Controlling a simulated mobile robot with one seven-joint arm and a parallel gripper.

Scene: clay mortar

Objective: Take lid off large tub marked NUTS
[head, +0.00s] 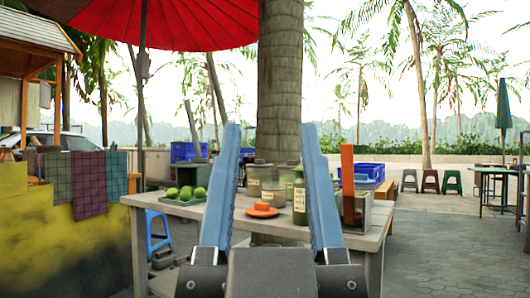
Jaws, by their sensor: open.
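Several lidded tubs with pale labels stand on the wooden table, seen between my fingers. One tub (254,181) is at the left, and another tub (273,192) is beside it to the right. The label writing is too small to read, so I cannot tell which is marked NUTS. Both appear to have lids on. My gripper (270,127) is open and empty, its two blue fingers pointing up in the foreground. The fingers hide parts of the table and its items. My gripper touches none of the tubs.
On the table (234,222) are green limes (186,193) on a tray, an orange item (262,210), a dark green labelled bottle (299,201) and a grey box with an upright orange piece (347,172). A palm trunk (280,80) rises behind.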

